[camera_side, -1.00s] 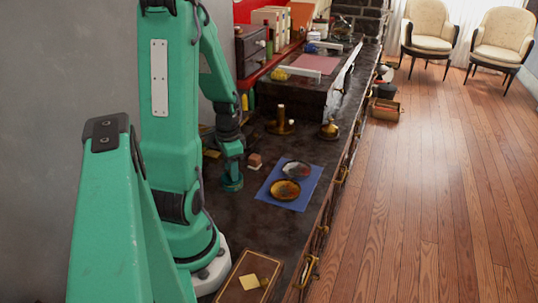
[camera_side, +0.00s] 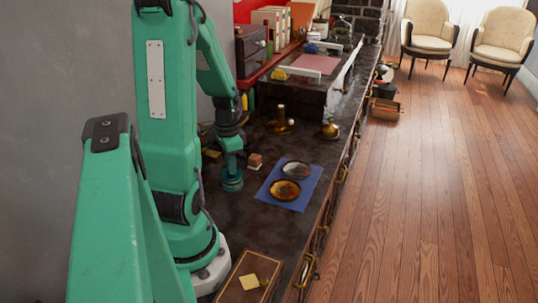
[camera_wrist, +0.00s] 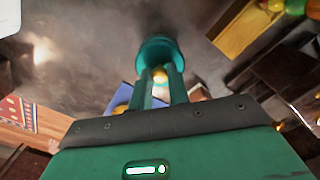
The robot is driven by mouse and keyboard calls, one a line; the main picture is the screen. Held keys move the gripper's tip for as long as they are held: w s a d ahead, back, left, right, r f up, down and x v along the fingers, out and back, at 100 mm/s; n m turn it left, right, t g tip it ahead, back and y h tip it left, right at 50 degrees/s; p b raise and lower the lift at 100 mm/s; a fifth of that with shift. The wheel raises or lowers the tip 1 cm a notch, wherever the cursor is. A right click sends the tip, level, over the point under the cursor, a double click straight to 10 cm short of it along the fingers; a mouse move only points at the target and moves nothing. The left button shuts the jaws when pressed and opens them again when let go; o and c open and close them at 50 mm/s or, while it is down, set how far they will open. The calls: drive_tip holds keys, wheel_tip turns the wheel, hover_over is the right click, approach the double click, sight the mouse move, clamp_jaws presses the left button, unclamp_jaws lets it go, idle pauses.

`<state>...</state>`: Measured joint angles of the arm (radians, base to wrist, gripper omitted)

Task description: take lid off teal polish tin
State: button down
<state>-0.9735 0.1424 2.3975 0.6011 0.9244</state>
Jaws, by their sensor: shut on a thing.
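The teal polish tin (camera_side: 232,186) stands on the dark worktop, left of the blue cloth. My gripper (camera_side: 231,164) points down right above it, shut on its teal lid. In the wrist view the round teal lid (camera_wrist: 158,50) fills the space at the fingertips, and my gripper (camera_wrist: 160,80) has its two fingers close together. A small brass-coloured spot shows between the fingers. In the side view the teal shape looks taller and banded, but I cannot tell clearly whether a gap lies between lid and tin.
A small brown block (camera_side: 254,160) stands close by. Brass pieces (camera_side: 280,124) stand behind. A brown box (camera_side: 247,279) is in front.

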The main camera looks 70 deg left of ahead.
drive_tip(key=shift+r, duration=1.4)
drive_tip(key=w+d+r, duration=0.5)
drive_tip(key=d+r, duration=0.1)
drive_tip(key=d, duration=0.4)
drive_tip(key=shift+d+r, duration=0.3)
drive_tip(key=shift+r, duration=0.1)
drive_tip(key=w+d+r, duration=0.2)
drive_tip(key=w+d, duration=0.5)
drive_tip(key=w, duration=0.2)
drive_tip(key=w+d+r, duration=0.2)
drive_tip(key=w+d, duration=0.4)
drive_tip(key=w, duration=0.4)
drive_tip(key=shift+d+m, duration=0.3)
drive_tip(key=shift+d, duration=0.1)
